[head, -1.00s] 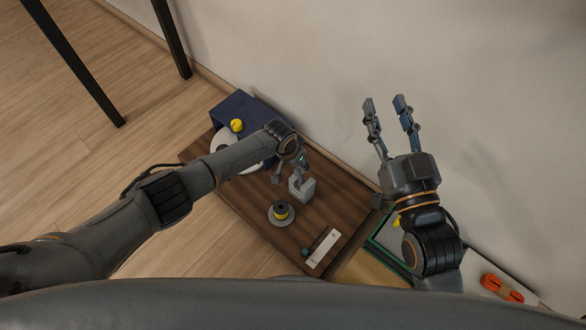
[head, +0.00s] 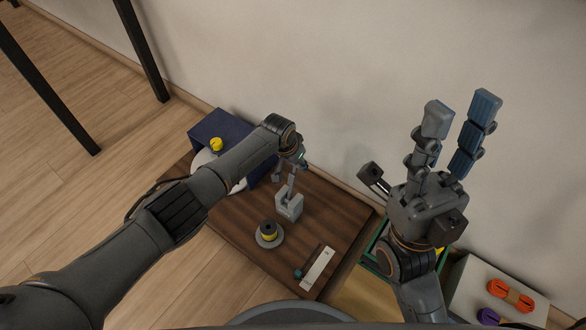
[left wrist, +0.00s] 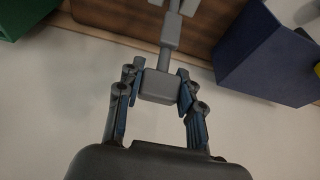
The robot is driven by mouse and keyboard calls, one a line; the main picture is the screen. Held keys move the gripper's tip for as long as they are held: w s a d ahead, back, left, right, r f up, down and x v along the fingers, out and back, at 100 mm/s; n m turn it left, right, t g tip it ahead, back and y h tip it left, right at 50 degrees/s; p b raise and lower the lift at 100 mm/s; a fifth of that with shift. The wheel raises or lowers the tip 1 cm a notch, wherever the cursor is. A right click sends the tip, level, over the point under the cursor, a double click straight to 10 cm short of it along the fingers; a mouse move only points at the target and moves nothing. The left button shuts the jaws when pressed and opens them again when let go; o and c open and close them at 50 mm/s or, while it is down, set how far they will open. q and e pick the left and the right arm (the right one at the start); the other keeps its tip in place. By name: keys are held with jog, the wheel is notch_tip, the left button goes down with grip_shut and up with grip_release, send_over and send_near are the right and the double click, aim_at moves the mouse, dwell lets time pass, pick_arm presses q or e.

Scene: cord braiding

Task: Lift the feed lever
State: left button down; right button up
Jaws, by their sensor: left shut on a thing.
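The feed lever stands on a small grey block (head: 289,207) on the dark wooden board. Its thin grey arm (head: 291,184) rises from the block towards my left gripper (head: 284,174). In the left wrist view, my left gripper (left wrist: 157,92) is shut on the lever's grey end knob (left wrist: 158,84), one finger on each side. The lever's arm (left wrist: 169,42) runs from the knob towards the board. My right gripper (head: 455,115) is raised in front of the wall, fingers spread, empty.
A blue box (head: 226,137) with a yellow knob (head: 216,144) stands at the board's far left. Orange cord (head: 511,295) lies on a pale surface at right.

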aim_at(292, 177)
pick_arm(q)
jog(key=shift+w+d+r+b, duration=0.2)
jog(key=shift+w+d+b, duration=0.4)
jog(key=shift+w, duration=0.2)
jog(key=c, duration=0.8)
grip_release()
jog(key=shift+c, duration=0.2)
jog(key=shift+f, duration=0.15)
jog(key=shift+a, duration=0.1)
jog(key=shift+s, duration=0.2)
jog(key=shift+s+a+r, duration=0.1)
jog(key=shift+a+r, duration=0.05)
jog(key=shift+r, duration=0.3)
jog(key=v, duration=1.1)
